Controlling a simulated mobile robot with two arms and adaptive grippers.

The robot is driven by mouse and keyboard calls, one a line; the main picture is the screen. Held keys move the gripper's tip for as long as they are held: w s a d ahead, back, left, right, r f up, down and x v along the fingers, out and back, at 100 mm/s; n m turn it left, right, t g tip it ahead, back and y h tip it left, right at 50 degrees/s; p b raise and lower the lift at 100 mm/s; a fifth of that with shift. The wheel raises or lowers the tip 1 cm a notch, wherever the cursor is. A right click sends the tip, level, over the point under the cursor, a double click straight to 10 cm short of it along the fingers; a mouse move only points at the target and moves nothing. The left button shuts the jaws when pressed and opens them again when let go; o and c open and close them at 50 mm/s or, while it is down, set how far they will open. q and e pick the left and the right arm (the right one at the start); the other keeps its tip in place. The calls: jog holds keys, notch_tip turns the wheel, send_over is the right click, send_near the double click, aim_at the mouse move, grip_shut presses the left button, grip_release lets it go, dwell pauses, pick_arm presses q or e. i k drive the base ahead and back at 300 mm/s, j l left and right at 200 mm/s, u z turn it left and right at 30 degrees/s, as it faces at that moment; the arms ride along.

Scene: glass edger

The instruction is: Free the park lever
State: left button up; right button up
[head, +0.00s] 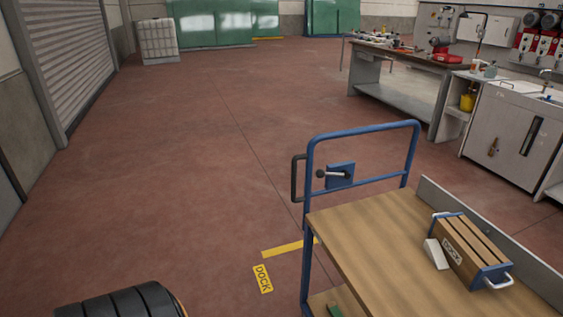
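The park lever (335,174) appears to be the short pale bar with a black knob on a blue plate (343,182), fixed to the blue push frame (362,131) of a cart. The bar lies about level, its knob to the left of the plate. The cart has a wooden top (375,244). What the lever acts on is hidden.
A slatted wooden box (470,250) and a pale wedge (436,254) sit on the cart. A black loop handle (295,178) juts from the frame's left side. Yellow dock marks (263,279) lie on the floor.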

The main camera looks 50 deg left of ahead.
aim_at(319, 174)
jog(key=u, duration=1.25)
